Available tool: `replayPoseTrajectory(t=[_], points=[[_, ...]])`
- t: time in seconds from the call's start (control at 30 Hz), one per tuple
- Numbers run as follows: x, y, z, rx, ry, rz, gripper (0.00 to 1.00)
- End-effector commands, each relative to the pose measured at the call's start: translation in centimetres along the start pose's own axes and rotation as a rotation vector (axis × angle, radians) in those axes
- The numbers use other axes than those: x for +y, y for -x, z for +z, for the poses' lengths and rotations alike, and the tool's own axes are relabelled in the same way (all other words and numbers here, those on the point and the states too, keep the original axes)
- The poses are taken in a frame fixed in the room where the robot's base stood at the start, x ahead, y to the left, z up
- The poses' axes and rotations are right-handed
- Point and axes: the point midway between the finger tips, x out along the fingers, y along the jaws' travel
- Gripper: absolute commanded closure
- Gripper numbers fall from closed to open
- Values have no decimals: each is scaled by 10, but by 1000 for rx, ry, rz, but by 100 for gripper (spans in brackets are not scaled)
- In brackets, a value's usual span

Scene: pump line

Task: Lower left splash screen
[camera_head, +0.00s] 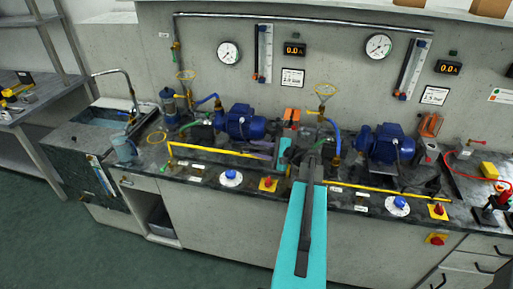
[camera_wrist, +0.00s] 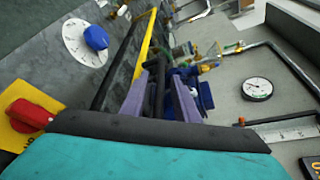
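The left splash screen shows in the head view as a yellow top bar (camera_head: 220,151) standing above the bench's front edge, with a yellow upright at its left end. Its pane is too clear to make out. The yellow bar also runs away from me in the wrist view (camera_wrist: 146,45), passing just left of or behind my left fingertip. My gripper (camera_head: 262,147) is at the bar's right end, pointing left. In the wrist view its purple fingers (camera_wrist: 163,78) stand apart, with a dark rod-like shape visible between them. I cannot tell whether they touch the bar.
Left pump (camera_head: 240,122) and right pump (camera_head: 385,143) stand behind the bench front. A blue dial (camera_head: 231,177) and red knob (camera_head: 268,183) sit below the bar. The right yellow bar (camera_head: 375,189) lies low. A sink (camera_head: 98,118) is at left.

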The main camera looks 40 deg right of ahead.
Motion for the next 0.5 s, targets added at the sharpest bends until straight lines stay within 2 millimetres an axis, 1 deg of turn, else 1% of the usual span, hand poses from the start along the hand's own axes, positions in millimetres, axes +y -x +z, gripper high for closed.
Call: replayPoseTrajectory(t=[0.3, 0.33, 0.4, 0.5], points=[[0, -2, 0, 0, 0, 0, 72], [0, -2, 0, 0, 0, 0, 74], [0, -2, 0, 0, 0, 0, 86], [0, -2, 0, 0, 0, 0, 100]])
